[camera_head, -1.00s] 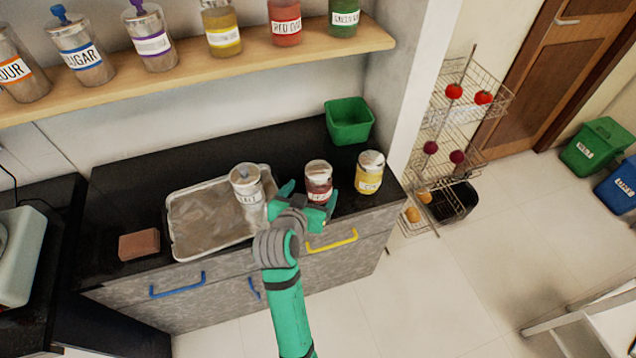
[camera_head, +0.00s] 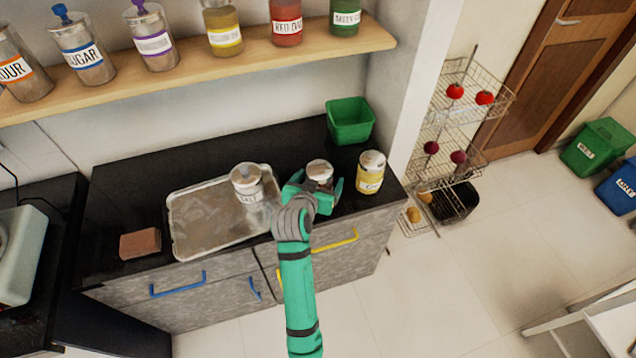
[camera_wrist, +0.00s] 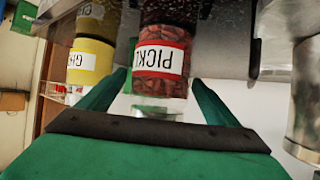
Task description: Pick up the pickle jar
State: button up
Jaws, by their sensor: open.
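The pickle jar (camera_head: 320,169) stands on the black counter, its pale lid showing above my gripper in the head view. In the wrist view, which is upside down, the pickle jar (camera_wrist: 162,75) shows a red-edged white label reading "PICKL" and dark red contents. My gripper (camera_head: 318,187) is open at the jar's front in the head view and hides most of its body. In the wrist view my gripper (camera_wrist: 158,82) has one green finger on each side of the jar. Whether the fingers touch it is unclear.
A yellow-labelled jar (camera_head: 370,172) stands close on the right. A salt canister (camera_head: 246,183) stands on a metal tray (camera_head: 190,235) to the left. A green bin (camera_head: 349,122) sits behind. A brown block (camera_head: 140,244) lies far left.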

jog(key=shift+s, duration=0.1)
jog(key=c, duration=1.4)
jog(key=shift+r, duration=0.15)
jog(key=shift+c, duration=1.3)
jog(key=shift+r, duration=0.1)
